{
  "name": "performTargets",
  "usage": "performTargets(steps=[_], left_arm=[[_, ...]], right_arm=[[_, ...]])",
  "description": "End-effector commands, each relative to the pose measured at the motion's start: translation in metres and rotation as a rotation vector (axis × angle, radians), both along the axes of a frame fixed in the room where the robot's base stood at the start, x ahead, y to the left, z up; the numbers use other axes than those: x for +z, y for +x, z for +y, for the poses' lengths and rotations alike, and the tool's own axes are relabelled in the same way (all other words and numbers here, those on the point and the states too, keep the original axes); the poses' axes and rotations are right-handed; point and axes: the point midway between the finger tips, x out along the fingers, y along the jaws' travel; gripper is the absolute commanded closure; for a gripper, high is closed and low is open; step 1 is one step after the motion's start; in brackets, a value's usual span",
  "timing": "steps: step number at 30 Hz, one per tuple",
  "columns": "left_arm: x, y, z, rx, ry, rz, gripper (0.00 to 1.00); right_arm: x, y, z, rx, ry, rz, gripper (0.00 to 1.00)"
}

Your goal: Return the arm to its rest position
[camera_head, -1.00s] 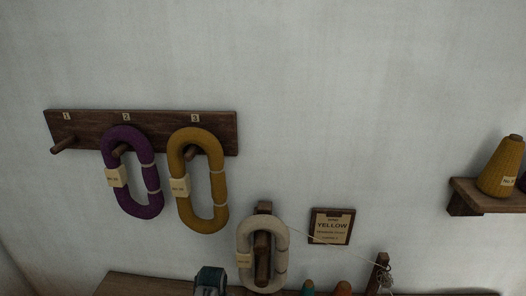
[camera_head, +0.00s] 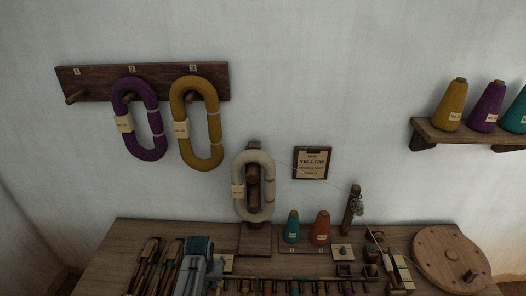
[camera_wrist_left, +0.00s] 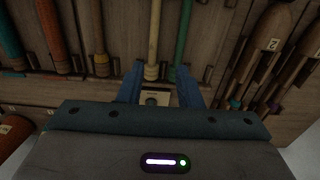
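My left arm (camera_head: 197,265) shows at the lower left of the head view, grey with a teal part, over the bench. In the left wrist view, the two blue fingers of my left gripper (camera_wrist_left: 158,84) are apart, with nothing visibly clamped between them. They point at the bench top. A cream spindle (camera_wrist_left: 153,45) and a green spindle (camera_wrist_left: 183,42) lie beyond the fingertips, and a small pale tag (camera_wrist_left: 156,98) shows between the fingers. I cannot tell the gripper's height above the bench. My right gripper is in neither view.
Purple (camera_head: 127,94) and yellow (camera_head: 175,105) hanks hang on a wall rack (camera_head: 100,78). A cream hank (camera_head: 240,205) hangs on a bench post. Several shuttles (camera_head: 150,262), cones (camera_head: 292,228) and a wooden wheel (camera_head: 440,245) crowd the bench. A shelf (camera_head: 428,130) holds cones.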

Motion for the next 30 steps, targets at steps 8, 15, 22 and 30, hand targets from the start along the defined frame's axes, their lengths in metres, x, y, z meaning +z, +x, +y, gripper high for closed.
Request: performTargets(steps=[8, 15, 22, 30], left_arm=[[-0.002, -0.039, 0.024, 0.021, 0.012, -0.037, 0.68], [0.008, -0.096, 0.053, 0.035, 0.033, -0.093, 0.68], [0.048, -0.186, 0.082, 0.022, 0.066, -0.181, 0.68], [0.094, -0.246, 0.092, -0.013, 0.081, -0.246, 0.68]], right_arm=[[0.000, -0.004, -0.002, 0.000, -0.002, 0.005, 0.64], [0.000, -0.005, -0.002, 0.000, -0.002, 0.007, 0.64], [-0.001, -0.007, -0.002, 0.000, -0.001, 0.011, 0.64], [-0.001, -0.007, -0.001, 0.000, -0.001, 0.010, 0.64]])
